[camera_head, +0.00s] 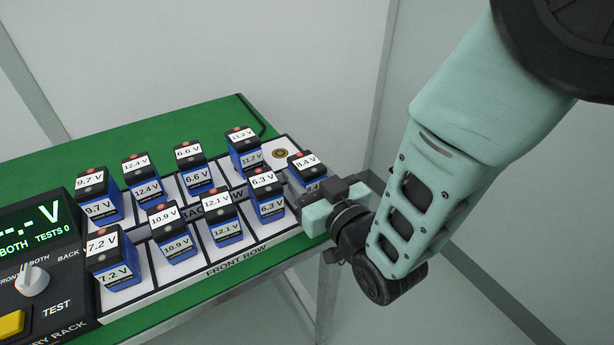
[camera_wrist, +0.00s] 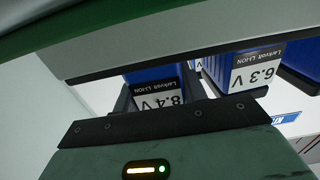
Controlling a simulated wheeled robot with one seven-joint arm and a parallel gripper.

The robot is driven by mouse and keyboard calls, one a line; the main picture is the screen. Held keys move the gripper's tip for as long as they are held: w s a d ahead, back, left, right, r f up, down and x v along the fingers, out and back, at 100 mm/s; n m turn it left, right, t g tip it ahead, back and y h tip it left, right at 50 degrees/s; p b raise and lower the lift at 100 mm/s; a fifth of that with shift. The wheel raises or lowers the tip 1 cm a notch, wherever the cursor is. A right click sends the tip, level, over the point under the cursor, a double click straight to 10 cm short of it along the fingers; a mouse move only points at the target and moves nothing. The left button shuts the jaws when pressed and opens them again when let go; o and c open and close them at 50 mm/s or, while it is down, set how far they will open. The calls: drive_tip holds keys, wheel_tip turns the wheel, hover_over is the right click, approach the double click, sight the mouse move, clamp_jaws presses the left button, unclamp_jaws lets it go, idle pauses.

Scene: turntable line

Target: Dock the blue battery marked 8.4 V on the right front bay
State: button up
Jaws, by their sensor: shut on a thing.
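The blue battery marked 8.4 V (camera_head: 306,162) is upright at the right end of the front row, at the right front bay. My gripper (camera_head: 304,187) is shut on it, reaching in from the right and covering its lower part. In the wrist view the 8.4 V battery (camera_wrist: 155,88) shows between the two fingers. The bay under it is hidden, so I cannot tell whether the battery touches it. The rack (camera_head: 237,261) is white, with its front edge marked FRONT ROW.
The 6.3 V battery (camera_head: 267,199) stands close on the left of the held one. Behind is an empty bay with a brown ring (camera_head: 280,154), beside the 11.2 V battery (camera_head: 243,152). Several other batteries fill both rows. A tester panel (camera_head: 38,275) is at left.

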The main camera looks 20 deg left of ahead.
drive_tip(key=shift+f, duration=0.2)
drive_tip(key=shift+f, duration=0.15)
drive_tip(key=o, duration=1.2)
drive_tip(key=shift+r, duration=0.3)
drive_tip(key=shift+p+v, duration=1.3)
drive_tip(key=shift+v, duration=4.75)
drive_tip(key=shift+f, duration=0.1)
